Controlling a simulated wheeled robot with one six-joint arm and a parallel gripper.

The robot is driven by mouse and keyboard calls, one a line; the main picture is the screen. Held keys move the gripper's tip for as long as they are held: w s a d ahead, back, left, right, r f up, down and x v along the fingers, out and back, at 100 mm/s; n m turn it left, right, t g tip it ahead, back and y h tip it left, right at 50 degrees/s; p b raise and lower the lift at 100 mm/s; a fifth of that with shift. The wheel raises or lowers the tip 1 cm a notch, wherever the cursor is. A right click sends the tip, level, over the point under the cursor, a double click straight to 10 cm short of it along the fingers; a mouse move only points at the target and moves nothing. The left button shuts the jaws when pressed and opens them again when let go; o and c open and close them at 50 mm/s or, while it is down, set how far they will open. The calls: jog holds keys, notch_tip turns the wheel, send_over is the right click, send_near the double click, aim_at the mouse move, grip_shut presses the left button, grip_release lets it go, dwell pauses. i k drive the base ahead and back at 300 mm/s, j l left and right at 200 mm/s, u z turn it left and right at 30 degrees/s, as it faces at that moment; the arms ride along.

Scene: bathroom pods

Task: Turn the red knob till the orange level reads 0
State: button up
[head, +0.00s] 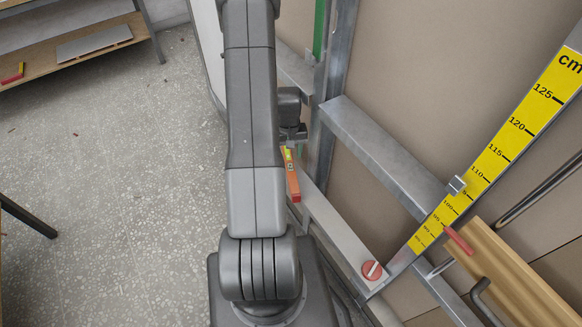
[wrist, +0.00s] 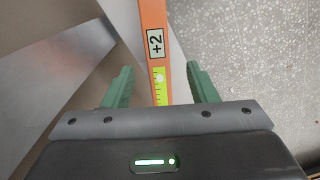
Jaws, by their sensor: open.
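The orange level (head: 293,185) stands on the metal frame, below my gripper in the head view. In the wrist view the level (wrist: 152,14) runs between my fingers, with a black-on-pale "+2" reading and a yellow-green vial (wrist: 159,88) with a pale bubble. My gripper (wrist: 160,84) is open, its green fingers apart on either side of the level with gaps visible. In the head view my arm partly hides the gripper (head: 292,134).
A yellow cm scale (head: 498,155) with a metal slider (head: 456,186) rises at the right. A wooden beam (head: 510,275) and a red-handled rod (head: 459,240) lie near it. A wooden shelf (head: 85,40) stands far left. The speckled floor (head: 110,170) is mostly clear.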

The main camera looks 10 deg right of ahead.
aim_at(372, 271)
jog(key=k+j, duration=0.2)
jog(key=k, duration=0.3)
jog(key=k+j, duration=0.2)
jog(key=k, duration=0.25)
